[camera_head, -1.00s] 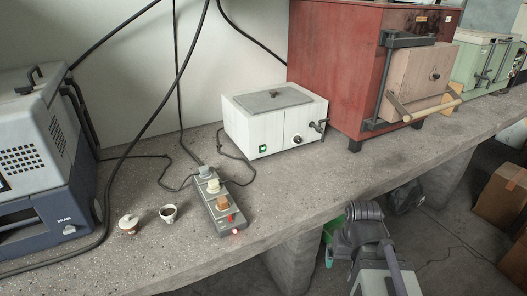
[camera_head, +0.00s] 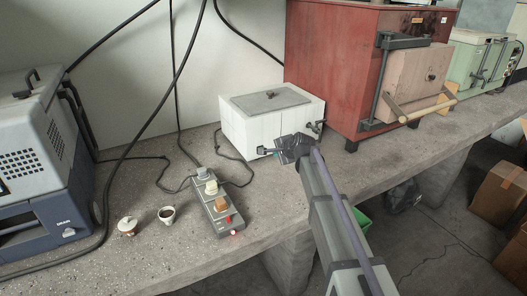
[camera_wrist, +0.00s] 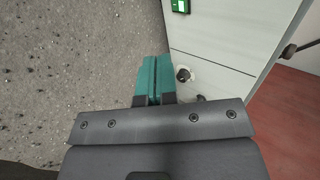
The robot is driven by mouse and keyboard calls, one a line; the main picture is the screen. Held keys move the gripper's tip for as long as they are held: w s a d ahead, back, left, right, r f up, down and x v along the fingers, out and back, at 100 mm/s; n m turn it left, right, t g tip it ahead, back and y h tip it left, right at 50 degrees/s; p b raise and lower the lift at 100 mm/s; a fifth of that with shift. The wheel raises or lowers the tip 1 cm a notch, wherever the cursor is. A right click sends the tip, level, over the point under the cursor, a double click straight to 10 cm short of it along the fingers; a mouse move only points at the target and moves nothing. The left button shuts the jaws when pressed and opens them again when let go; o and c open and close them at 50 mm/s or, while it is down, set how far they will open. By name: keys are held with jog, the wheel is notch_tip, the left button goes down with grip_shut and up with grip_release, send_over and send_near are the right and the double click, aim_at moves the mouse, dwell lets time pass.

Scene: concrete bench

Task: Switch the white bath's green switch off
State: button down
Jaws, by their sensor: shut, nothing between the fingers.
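The white bath (camera_head: 252,126) stands on the concrete bench against the wall, with a grey lid (camera_head: 272,98) on top. Its green switch (camera_wrist: 181,5) shows at the top edge of the wrist view, on the bath's front face; in the head view my gripper hides it. A dark knob (camera_wrist: 183,74) sits lower on that face in the wrist view. My gripper (camera_head: 262,150) is shut and empty, its teal fingertips (camera_wrist: 153,72) side by side. It is close in front of the bath's front face, to the left of the knob in the wrist view. Whether it touches is unclear.
A power strip (camera_head: 217,205) with plugs and a red switch lies left of my arm. A red furnace (camera_head: 345,60) stands right of the bath. Cables cross the bench behind the strip.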

jog(key=shift+f, duration=0.15)
jog(key=b+x, duration=0.7)
jog(key=x, duration=0.3)
jog(key=shift+w+d+f, duration=0.1)
jog(key=shift+f, duration=0.15)
jog(key=shift+w+a+r+p, duration=0.3)
jog(key=shift+w+a, duration=0.15)
jog(key=shift+w, duration=0.15)
jog(key=shift+w+a+r+p, duration=0.25)
jog(key=shift+w+a, duration=0.2)
jog(key=shift+w, duration=0.15)
jog(key=shift+w+a, duration=0.25)
jog(key=shift+w, duration=0.15)
